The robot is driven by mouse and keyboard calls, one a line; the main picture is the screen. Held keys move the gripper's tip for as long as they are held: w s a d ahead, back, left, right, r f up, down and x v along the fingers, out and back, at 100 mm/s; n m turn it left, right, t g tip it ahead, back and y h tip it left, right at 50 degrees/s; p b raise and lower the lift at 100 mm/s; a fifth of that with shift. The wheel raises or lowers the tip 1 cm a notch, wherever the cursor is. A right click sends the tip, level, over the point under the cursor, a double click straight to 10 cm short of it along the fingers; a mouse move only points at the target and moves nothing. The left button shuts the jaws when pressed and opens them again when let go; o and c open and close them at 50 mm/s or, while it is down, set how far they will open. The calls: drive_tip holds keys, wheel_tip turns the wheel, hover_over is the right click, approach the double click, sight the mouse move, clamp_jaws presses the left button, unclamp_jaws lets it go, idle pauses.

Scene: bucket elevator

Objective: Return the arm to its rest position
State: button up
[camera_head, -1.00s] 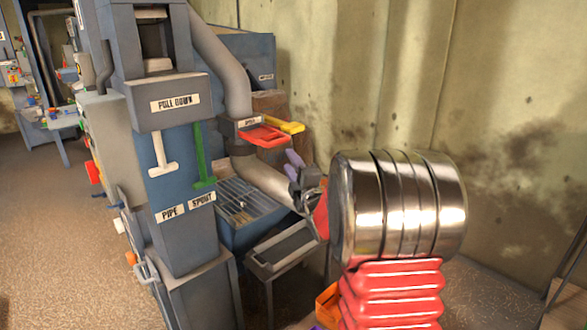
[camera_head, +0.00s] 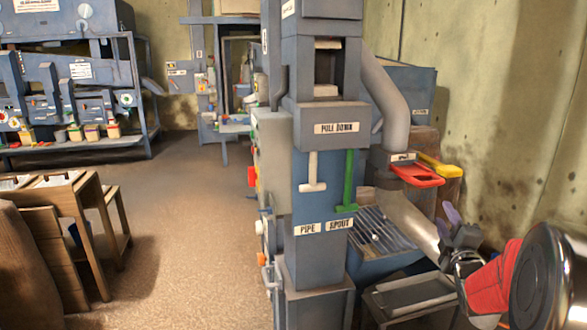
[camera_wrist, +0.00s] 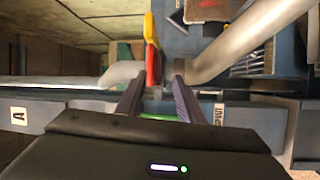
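My gripper (camera_head: 450,215) has purple fingers and shows at the lower right in the head view, at the end of my arm with its red sleeve. It is just right of the bucket elevator (camera_head: 322,165) and below the red tray. In the wrist view my gripper (camera_wrist: 157,84) has its two purple fingers apart, with nothing held between them. The green handle (camera_head: 349,180) and the white handle (camera_head: 313,172) on the elevator's front are clear of my gripper in the head view.
A red tray (camera_head: 416,176) and a yellow piece (camera_head: 440,166) sit below the grey pipe (camera_head: 385,95). A grated bin (camera_head: 375,235) stands below. A wooden table (camera_head: 75,190) is at left. Open floor (camera_head: 190,230) lies between it and the elevator. The wall is close at right.

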wheel_tip(320, 180, down, 10)
drive_tip(key=s+d+m+g, duration=0.2)
drive_tip(key=s+m+g, duration=0.1)
drive_tip(key=m+g, duration=0.2)
drive_tip(key=s+a+f+m+g, duration=0.4)
drive_tip(key=s+f+m+g, duration=0.1)
drive_tip(key=s, duration=0.3)
drive_tip(key=s+a+r+m+g+y, duration=0.1)
drive_tip(key=s+a+r, duration=0.3)
drive_tip(key=s+a, duration=0.8)
drive_tip(key=s+a+r+m+g+y, duration=0.2)
drive_tip(key=s+a+r+y, duration=0.1)
drive_tip(key=s+a, duration=0.9)
drive_tip(key=a+r, duration=0.1)
drive_tip(key=a, duration=0.2)
drive_tip(key=shift+s+r+m, duration=0.2)
drive_tip(key=shift+s+m, duration=0.05)
drive_tip(key=shift+m, duration=0.05)
